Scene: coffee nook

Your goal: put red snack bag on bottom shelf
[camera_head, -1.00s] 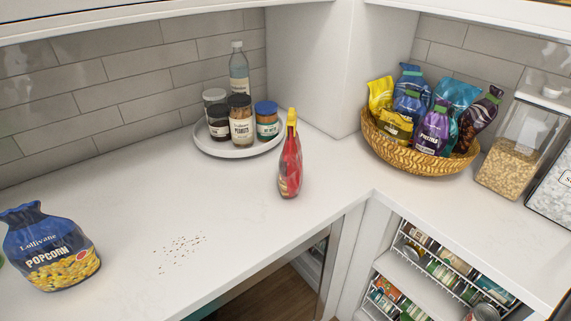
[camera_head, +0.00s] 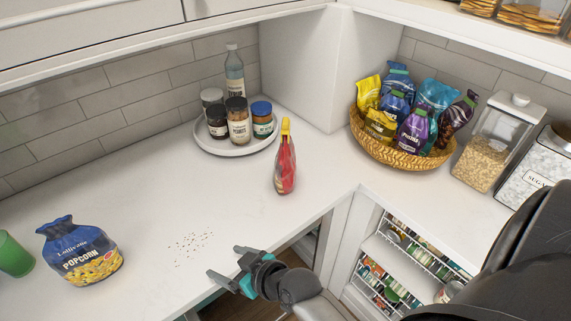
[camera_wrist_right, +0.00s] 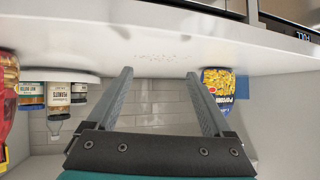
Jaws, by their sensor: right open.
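The red snack bag (camera_head: 285,170) with a yellow top stands upright on the white counter, in front of the round tray. In the right wrist view, which looks upside down, part of the red bag (camera_wrist_right: 8,100) shows at the left edge. My right gripper (camera_head: 227,263) is open and empty near the counter's front edge, to the left of and nearer than the red bag. Its two fingers (camera_wrist_right: 159,73) stand wide apart in the wrist view. Shelves (camera_head: 395,254) with racks of cans sit under the counter at right; their lower part is cut off or hidden by my arm. My left gripper is not in view.
A popcorn bag (camera_head: 80,252) and a green cup (camera_head: 14,256) stand at the left. A tray (camera_head: 215,149) of jars, a wicker basket (camera_head: 390,153) of bags and clear canisters (camera_head: 490,150) line the back. Crumbs lie mid-counter; the counter around them is clear.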

